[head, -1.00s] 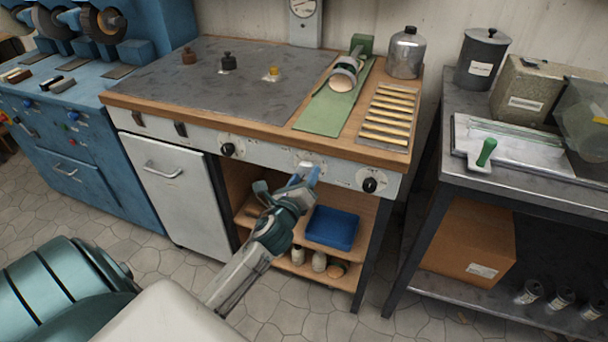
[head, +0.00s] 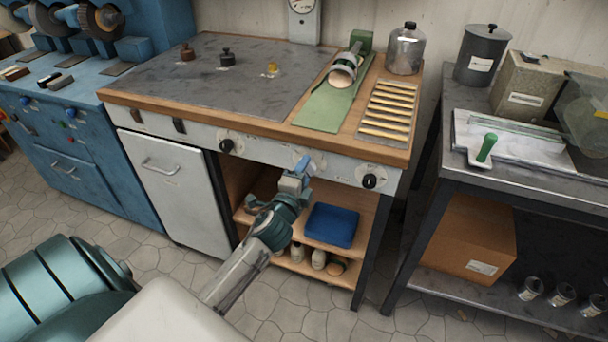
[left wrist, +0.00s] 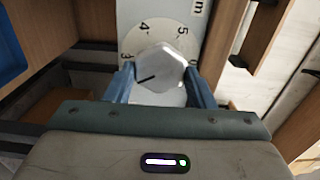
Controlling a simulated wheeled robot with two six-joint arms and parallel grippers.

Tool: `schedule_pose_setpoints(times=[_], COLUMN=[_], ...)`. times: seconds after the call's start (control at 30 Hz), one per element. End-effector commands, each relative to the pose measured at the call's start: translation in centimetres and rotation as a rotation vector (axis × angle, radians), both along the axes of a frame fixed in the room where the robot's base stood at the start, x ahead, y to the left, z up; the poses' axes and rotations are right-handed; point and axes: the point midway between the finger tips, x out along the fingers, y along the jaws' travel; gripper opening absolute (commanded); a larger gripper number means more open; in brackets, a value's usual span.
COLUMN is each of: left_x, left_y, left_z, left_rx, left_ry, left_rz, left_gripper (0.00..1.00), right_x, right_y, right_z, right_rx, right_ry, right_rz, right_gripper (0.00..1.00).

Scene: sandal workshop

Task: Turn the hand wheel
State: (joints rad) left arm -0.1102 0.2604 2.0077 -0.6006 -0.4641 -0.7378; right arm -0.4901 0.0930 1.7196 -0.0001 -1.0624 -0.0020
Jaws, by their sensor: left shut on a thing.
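The hand wheel (left wrist: 160,68) shows in the left wrist view as a pale grey, many-sided knob with a dark pointer line. The line points to the lower left, near the 3 on the white dial plate (left wrist: 136,25), where 4 and 5 also show. My left gripper (left wrist: 160,88) is shut on the hand wheel, one blue finger on each side. In the head view my left gripper (head: 302,166) is at the bench's white front panel (head: 265,152), between two black knobs, and mostly hides the wheel. My right gripper is not in view.
Black knobs (head: 226,146) and (head: 369,181) flank the left gripper on the panel. Below it, an open shelf holds a blue tray (head: 332,226) and several small containers. A metal table (head: 510,190) stands to the right. The tiled floor in front is clear.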

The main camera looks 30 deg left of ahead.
Motion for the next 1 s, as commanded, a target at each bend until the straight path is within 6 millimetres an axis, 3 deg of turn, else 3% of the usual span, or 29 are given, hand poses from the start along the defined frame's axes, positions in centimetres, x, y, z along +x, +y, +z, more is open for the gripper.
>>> schedule_pose_setpoints(times=[0.5,1.0], left_x=[0.0,0.0], left_y=[0.1,0.2], left_z=[-0.1,-0.1], left_rx=[-0.476,-0.937], left_ry=[-0.113,-0.224], left_rz=[0.001,0.001], left_gripper=[0.27,0.27], right_x=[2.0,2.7], right_y=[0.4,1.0], right_z=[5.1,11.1], right_rx=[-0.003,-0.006], right_ry=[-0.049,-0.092], right_rz=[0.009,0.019], right_gripper=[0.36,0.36])
